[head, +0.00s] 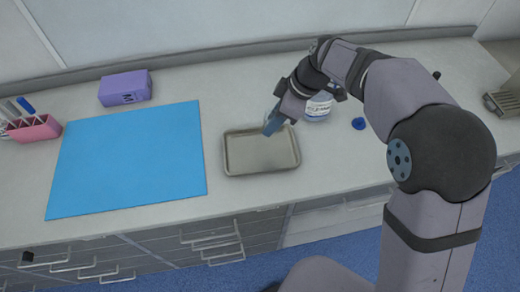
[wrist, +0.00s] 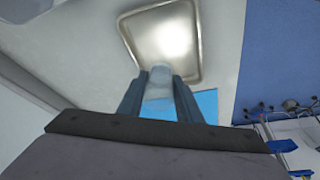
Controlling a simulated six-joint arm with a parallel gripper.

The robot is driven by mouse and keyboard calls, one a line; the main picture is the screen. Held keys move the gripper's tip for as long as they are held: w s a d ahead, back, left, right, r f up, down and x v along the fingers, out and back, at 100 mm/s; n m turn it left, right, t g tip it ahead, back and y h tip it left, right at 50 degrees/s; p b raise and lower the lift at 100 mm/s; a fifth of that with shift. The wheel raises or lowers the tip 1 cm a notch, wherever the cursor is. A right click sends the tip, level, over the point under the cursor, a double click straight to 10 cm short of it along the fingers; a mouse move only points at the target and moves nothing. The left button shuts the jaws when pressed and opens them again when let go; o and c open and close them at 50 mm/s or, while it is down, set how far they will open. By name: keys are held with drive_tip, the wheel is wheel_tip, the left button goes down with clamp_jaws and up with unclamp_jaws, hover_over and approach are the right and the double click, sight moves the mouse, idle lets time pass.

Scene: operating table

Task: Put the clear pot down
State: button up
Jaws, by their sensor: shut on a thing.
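The clear pot (wrist: 161,76) is a small pale, see-through piece between the two fingers of my gripper (wrist: 160,88) in the wrist view. My gripper is shut on it. In the head view my gripper (head: 273,122) points down at the upper right part of the metal tray (head: 232,164); the pot is too small and covered to make out clearly there. The tray also shows beyond the fingertips in the wrist view (wrist: 195,75). I cannot tell whether the pot touches the tray.
A labelled clear jar (head: 318,108) stands just right of my gripper, partly behind my arm, with a blue cap (head: 358,124) nearby. A blue mat (head: 130,160) lies left, with a purple box (head: 125,88) behind it and a pink holder (head: 34,130) at far left.

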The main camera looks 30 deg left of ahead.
drive_tip(key=shift+f, duration=0.1)
drive_tip(key=p, duration=0.3)
approach(266, 149)
drive_tip(key=shift+x, duration=2.4)
drive_tip(key=shift+a+f, duration=0.2)
drive_tip(key=shift+f, duration=0.15)
drive_tip(key=shift+f, duration=0.2)
drive_tip(key=o, duration=1.2)
drive_tip(key=shift+c, duration=0.2)
drive_tip(key=shift+r, duration=0.2)
